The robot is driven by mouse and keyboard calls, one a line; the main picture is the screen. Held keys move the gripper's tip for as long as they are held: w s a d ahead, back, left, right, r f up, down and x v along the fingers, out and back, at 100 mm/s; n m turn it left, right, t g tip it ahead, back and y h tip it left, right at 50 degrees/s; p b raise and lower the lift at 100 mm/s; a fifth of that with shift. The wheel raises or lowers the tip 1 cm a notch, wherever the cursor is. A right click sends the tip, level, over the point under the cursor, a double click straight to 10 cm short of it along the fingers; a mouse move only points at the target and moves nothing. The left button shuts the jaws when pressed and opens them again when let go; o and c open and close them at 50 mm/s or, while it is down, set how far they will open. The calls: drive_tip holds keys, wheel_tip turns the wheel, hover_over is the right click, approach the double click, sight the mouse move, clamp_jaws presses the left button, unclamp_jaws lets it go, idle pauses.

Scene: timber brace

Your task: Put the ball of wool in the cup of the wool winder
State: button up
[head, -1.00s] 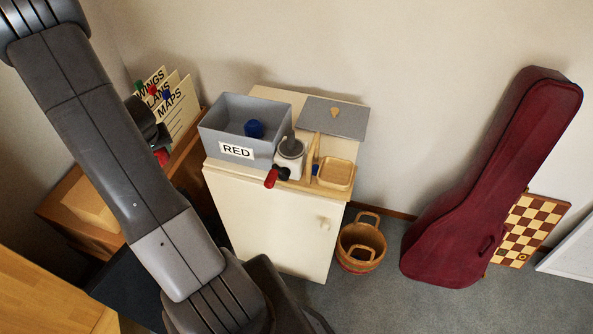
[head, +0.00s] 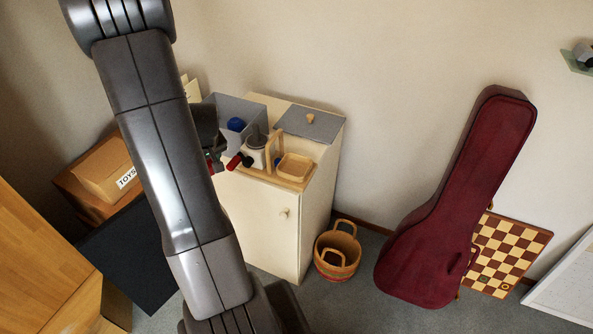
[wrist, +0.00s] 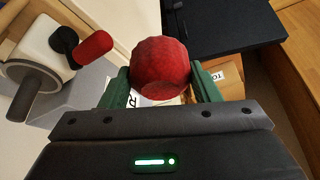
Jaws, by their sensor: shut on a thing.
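My gripper (wrist: 160,88) is shut on the red ball of wool (wrist: 161,66), held between its green fingers in the wrist view. In the head view the gripper (head: 212,150) is partly hidden behind my arm, with a bit of red showing below it. The wool winder (head: 256,157) stands on the cream cabinet, to the right of my gripper, with a grey top and a red-ended crank handle (head: 235,161). In the wrist view the winder (wrist: 57,33) is at the left, apart from the ball. I cannot see into its cup.
A grey box (head: 248,108) with a blue ball (head: 236,124) stands behind the winder. A wooden upright (head: 270,150) and a shallow wooden tray (head: 295,168) are to its right. A grey lid (head: 310,123) lies at the back. A cardboard box (head: 105,168) sits left.

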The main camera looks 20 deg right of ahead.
drive_tip(key=s+d+r+n+g+y, duration=0.1)
drive_tip(key=s+d+r+n, duration=0.5)
drive_tip(key=s+d, duration=0.2)
drive_tip(key=s+d+r+n+g+y, duration=0.2)
drive_tip(key=s+d+r+n, duration=0.4)
drive_tip(key=d, duration=0.5)
drive_tip(key=shift+s+d+r+n, duration=0.35)
drive_tip(key=shift+s+r, duration=0.2)
drive_tip(key=shift+s, duration=0.3)
